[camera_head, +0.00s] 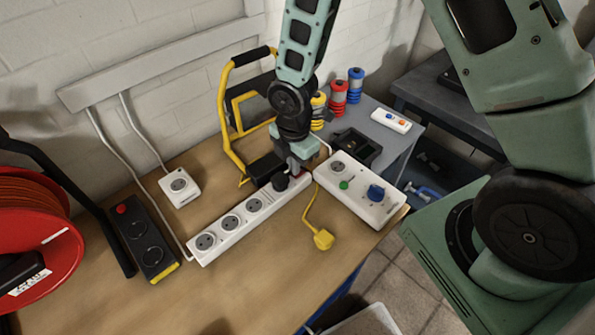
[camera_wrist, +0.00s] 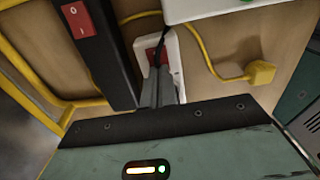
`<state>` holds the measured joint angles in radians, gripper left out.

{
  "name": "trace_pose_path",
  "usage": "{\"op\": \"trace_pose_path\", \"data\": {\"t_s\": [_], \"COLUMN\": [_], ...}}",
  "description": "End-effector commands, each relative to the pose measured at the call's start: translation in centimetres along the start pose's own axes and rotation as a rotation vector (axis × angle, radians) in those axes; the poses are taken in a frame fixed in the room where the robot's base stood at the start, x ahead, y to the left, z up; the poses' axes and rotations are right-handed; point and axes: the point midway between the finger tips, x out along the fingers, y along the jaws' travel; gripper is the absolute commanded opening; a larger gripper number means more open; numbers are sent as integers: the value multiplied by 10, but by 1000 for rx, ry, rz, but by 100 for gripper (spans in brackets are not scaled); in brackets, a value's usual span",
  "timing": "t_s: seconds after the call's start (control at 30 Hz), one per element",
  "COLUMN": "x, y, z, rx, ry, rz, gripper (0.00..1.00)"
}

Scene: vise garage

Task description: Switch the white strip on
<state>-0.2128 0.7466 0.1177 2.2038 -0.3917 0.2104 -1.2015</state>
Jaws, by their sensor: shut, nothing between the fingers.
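The white strip (camera_head: 232,222) lies diagonally on the wooden bench, with several round sockets along it. In the wrist view its end (camera_wrist: 174,58) carries a red switch (camera_wrist: 152,58), partly covered by my fingers. My gripper (camera_head: 293,170) is over the strip's far right end in the head view. In the wrist view my gripper (camera_wrist: 159,80) is shut and empty, with its fingertips at or just above the red switch. I cannot tell whether they touch it, or which way the switch is set.
A black box with a red rocker (camera_wrist: 80,20) stands close left of my fingers. A white box with a blue socket (camera_head: 358,195) lies close right. A yellow plug (camera_head: 323,239), black strip (camera_head: 146,238), small white socket (camera_head: 180,188) and red cable reel (camera_head: 35,235) share the bench.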

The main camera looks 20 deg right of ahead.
Motion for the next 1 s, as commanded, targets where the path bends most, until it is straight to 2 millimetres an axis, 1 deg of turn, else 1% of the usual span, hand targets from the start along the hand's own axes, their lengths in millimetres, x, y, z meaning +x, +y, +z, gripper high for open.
{"op": "trace_pose_path", "data": {"t_s": [0.53,0.63,0.77,1.0], "x": [9,7,0,-19], "y": [0,0,0,0], "z": [0,0,0,0], "rx": [0,0,0,0], "ry": [0,0,0,0], "rz": [0,0,0,1], "gripper": [0,0,0,0]}}
